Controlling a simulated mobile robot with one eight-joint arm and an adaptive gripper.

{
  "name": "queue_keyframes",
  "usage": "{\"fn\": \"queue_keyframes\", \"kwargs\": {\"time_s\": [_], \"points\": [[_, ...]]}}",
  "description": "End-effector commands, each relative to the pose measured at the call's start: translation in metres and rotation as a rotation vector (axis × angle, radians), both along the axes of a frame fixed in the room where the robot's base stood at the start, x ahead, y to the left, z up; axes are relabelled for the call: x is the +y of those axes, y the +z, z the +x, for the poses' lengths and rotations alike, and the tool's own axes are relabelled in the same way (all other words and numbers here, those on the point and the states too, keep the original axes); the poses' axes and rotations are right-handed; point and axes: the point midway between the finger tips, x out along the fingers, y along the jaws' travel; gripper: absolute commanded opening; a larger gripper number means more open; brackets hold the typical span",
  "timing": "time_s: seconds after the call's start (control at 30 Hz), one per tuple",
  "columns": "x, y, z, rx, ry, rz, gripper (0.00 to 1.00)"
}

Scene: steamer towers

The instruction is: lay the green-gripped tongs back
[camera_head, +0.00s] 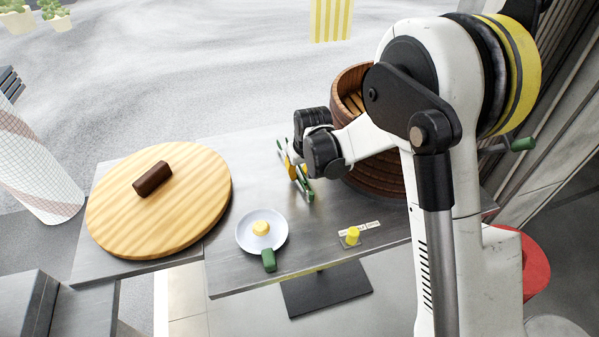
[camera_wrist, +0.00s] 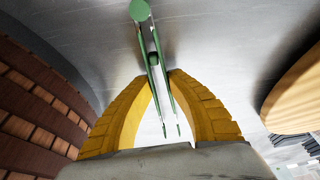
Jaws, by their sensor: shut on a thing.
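The green-gripped tongs (camera_wrist: 155,62) are between the two yellow fingers of my gripper (camera_wrist: 163,80) in the wrist view. Their green hinge end points away from the palm and their two thin arms run back between the fingers. In the head view, the tongs (camera_head: 308,187) show at my gripper (camera_head: 293,171), just left of the steamer tower (camera_head: 352,84). My gripper is shut on them over the grey metal table (camera_head: 225,262). I cannot tell whether the tongs touch the tabletop. My arm hides part of the tower.
A round wooden board (camera_head: 205,205) with a dark brown roll (camera_head: 152,179) lies at left. A small white pan (camera_head: 244,240) with a green handle holds a yellow piece (camera_head: 261,228).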

Motion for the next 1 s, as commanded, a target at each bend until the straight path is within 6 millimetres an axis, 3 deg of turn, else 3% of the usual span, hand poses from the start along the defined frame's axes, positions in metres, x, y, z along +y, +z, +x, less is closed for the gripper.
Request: {"fn": "queue_keyframes", "kwargs": {"time_s": [0.63, 0.67, 0.7, 0.73, 1.0], "points": [[0.0, -0.0104, 0.0, 0.0, 0.0, 0.0, 0.0], [0.0, -0.0101, 0.0, 0.0, 0.0, 0.0, 0.26], [0.0, -0.0098, 0.0, 0.0, 0.0, 0.0, 0.38], [0.0, -0.0098, 0.0, 0.0, 0.0, 0.0, 0.42], [0.0, -0.0098, 0.0, 0.0, 0.0, 0.0, 0.42]]}}
